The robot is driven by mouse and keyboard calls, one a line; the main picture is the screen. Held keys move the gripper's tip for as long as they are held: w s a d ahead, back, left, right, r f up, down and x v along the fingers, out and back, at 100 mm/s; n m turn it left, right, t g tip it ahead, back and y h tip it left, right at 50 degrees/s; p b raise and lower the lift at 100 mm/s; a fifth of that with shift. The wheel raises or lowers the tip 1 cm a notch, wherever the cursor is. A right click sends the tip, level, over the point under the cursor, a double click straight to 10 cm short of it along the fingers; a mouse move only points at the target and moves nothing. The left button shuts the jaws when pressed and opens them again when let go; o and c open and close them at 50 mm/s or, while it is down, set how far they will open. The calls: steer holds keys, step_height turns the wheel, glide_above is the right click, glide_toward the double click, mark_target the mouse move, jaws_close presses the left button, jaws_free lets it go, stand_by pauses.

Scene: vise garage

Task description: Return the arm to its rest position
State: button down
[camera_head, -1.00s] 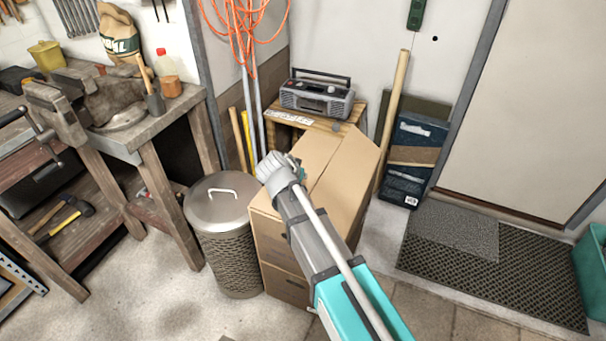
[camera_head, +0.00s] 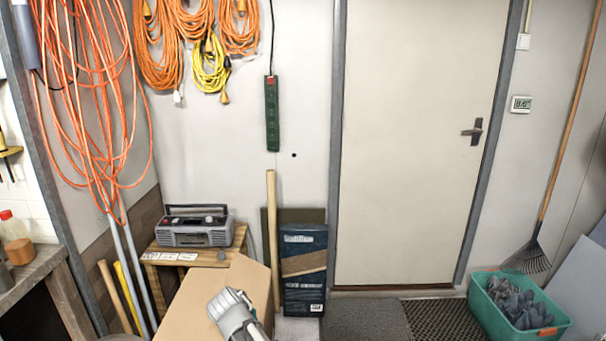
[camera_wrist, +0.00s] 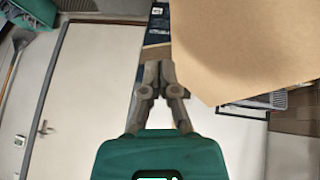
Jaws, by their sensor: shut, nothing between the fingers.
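In the wrist view my gripper (camera_wrist: 159,67) has its two fingers together, shut and empty. The cardboard box (camera_wrist: 240,45) fills the upper right of that view, beside the fingers. In the head view the grey end of my arm shows at the bottom, in front of the same box (camera_head: 200,305). The fingers cannot be made out there. Most of my arm is below the picture's edge.
A radio (camera_head: 195,232) stands on a small wooden table (camera_head: 150,258) behind the box. A wooden pole (camera_head: 272,225) and a dark blue package (camera_head: 304,250) lean by the closed door (camera_head: 415,150). A green crate (camera_head: 497,320) is at right. Orange cables hang at left.

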steer(key=s+d+f+g+y, duration=0.1)
steer(key=s+d+g, duration=0.3)
steer(key=d, duration=1.1)
steer(key=s+d+f+g+y, duration=0.15)
steer(key=s+d, duration=0.45)
steer(key=d, duration=1)
step_height(320, 180, up, 17)
steer(key=p, duration=1.7)
steer(key=shift+a+g, duration=0.2)
steer(key=shift+g, duration=0.15)
steer(key=shift+w+f, duration=0.1)
steer(key=shift+w, duration=0.05)
